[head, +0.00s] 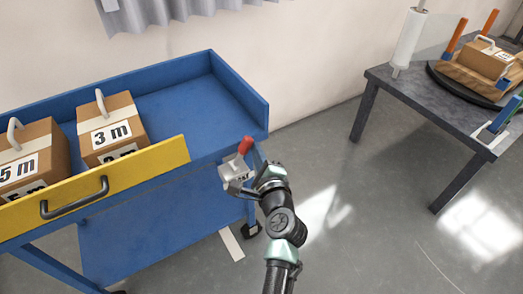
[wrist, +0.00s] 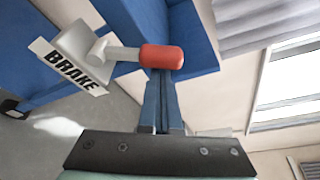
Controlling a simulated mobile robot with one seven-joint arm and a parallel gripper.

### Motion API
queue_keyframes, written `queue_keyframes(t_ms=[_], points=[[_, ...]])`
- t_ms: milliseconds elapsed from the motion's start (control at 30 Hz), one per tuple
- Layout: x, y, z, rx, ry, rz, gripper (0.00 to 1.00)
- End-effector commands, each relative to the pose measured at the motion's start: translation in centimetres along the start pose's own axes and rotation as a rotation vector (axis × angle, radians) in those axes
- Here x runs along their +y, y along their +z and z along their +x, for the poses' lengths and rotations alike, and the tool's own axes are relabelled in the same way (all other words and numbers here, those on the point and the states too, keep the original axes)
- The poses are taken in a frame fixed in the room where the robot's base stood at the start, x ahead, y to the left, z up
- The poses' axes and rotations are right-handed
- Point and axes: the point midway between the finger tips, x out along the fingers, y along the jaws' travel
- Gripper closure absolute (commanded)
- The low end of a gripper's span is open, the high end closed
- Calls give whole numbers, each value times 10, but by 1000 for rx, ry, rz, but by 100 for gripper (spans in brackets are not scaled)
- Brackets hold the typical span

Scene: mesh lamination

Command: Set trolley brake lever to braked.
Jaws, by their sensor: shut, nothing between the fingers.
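The blue trolley (head: 195,105) stands at the left of the head view. Its brake lever has a red grip (head: 245,145) and a grey bracket (head: 233,172) at the trolley's right front corner. In the wrist view, the red grip (wrist: 161,57) sits on a light grey rod from the bracket, beside a white BRAKE label (wrist: 68,68). My gripper (head: 262,170) is at that corner, just right of the bracket. Its fingers (wrist: 166,105) are shut and empty, with their tips close to the red grip; I cannot tell whether they touch it.
Boxes labelled 3 m (head: 112,132) and 5 m (head: 25,165) stand on the trolley behind a yellow front panel (head: 100,187) with a dark handle. A dark table (head: 430,98) with a paper roll (head: 409,42) stands at the right. The floor between is clear.

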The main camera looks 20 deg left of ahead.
Motion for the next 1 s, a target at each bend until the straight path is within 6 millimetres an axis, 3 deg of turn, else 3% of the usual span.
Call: queue_keyframes(t_ms=[1000], points=[[1,11,-4,-3,-53,-152,100]])
